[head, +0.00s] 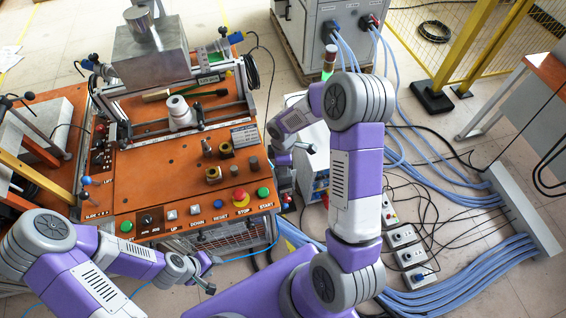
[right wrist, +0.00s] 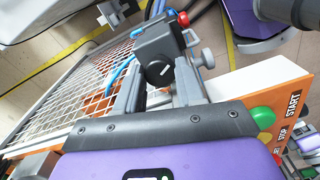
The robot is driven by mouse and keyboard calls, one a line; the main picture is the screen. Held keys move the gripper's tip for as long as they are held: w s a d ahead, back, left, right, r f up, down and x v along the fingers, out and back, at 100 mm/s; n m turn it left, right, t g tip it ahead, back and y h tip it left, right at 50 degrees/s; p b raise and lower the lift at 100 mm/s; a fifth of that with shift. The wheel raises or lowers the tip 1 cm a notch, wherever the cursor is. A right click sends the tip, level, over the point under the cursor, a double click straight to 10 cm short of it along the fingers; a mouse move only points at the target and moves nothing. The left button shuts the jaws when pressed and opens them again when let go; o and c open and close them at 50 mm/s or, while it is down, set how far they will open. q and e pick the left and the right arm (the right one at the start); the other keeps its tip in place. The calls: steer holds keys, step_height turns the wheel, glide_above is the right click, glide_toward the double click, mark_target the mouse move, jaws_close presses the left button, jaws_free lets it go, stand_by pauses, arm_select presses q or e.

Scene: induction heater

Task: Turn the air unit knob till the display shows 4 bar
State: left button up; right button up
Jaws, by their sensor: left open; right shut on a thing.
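The air unit (right wrist: 152,42) is a dark grey block on the side of the machine, with blue hoses and a red cap. Its round black knob (right wrist: 158,73) with a white mark sits between the two fingers of my right gripper (right wrist: 160,84), which is shut on it. My left gripper (head: 203,274) is open and empty in front of the bench's lower edge. No readable pressure display shows in either view.
The orange bench (head: 150,180) carries a front row of buttons, including a red stop button (head: 240,195) and a green start button (head: 263,192). A wire mesh panel (right wrist: 85,90) is close beside the right gripper. Blue cables (head: 440,290) cover the floor at right.

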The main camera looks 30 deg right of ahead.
steer(key=n+p, duration=0.1)
steer(key=n, duration=0.4)
steer(key=shift+r+n+p, duration=0.1)
steer(key=shift+n+p, duration=0.2)
steer(key=shift+p, duration=0.1)
stand_by(0.3)
steer(key=o, duration=0.8)
steer(key=shift+c, duration=0.2)
step_height(320, 180, up, 8)
steer(key=shift+f+p, duration=0.25)
steer(key=shift+p, duration=0.35)
